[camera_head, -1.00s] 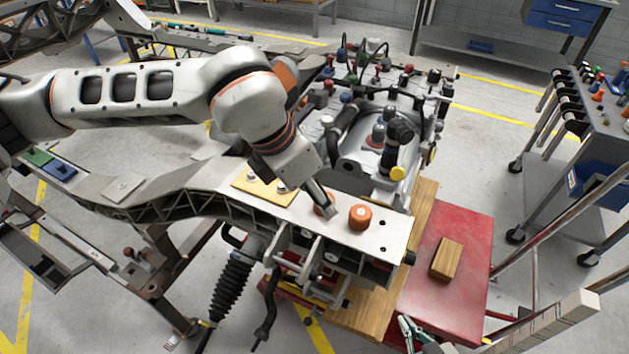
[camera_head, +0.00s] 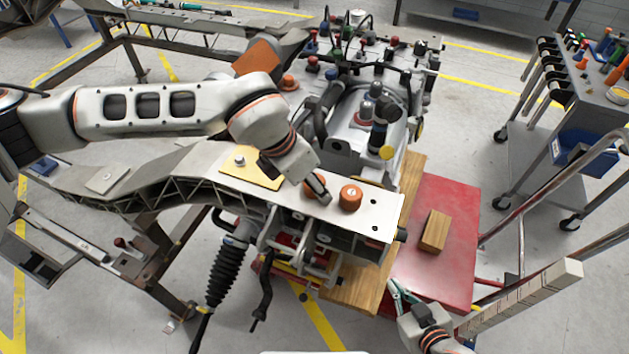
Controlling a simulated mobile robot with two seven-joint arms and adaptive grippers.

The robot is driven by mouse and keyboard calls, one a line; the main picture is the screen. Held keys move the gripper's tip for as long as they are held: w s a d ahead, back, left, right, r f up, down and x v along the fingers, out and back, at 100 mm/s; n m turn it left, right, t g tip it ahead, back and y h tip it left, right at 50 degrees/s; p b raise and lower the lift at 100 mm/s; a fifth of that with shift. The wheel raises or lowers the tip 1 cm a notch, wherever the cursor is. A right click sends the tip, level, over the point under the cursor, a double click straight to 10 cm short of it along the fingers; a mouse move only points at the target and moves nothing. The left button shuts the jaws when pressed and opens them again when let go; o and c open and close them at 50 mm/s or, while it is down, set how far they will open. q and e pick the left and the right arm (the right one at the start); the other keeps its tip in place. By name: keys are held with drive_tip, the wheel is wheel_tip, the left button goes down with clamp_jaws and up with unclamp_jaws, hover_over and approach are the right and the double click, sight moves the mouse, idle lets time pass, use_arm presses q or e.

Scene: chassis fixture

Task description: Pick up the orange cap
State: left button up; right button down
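An orange cap (camera_head: 350,197) stands upright on the pale metal plate (camera_head: 384,212) in the middle. A second orange cap (camera_head: 311,190) stands just left of it, partly hidden by my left gripper (camera_head: 319,192). My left gripper points down at this second cap, touching or very close. I cannot tell whether its fingers are around the cap. My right gripper (camera_head: 399,293) shows at the bottom, by the front edge of the red surface, well below and right of the caps. It is small, with pale and greenish prongs, and I see nothing clearly held.
A yellow plate (camera_head: 252,168) lies left of the caps. A wooden block (camera_head: 434,231) lies on the red surface (camera_head: 452,200) at the right. Behind is a crowded engine-like assembly (camera_head: 365,115) with coloured knobs. A tool cart (camera_head: 595,115) stands at the far right.

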use_arm(q)
drive_tip(key=c, duration=0.9)
wheel_tip(320, 180, up, 20)
drive_tip(key=shift+r+b, duration=0.1)
drive_tip(key=shift+b, duration=0.55)
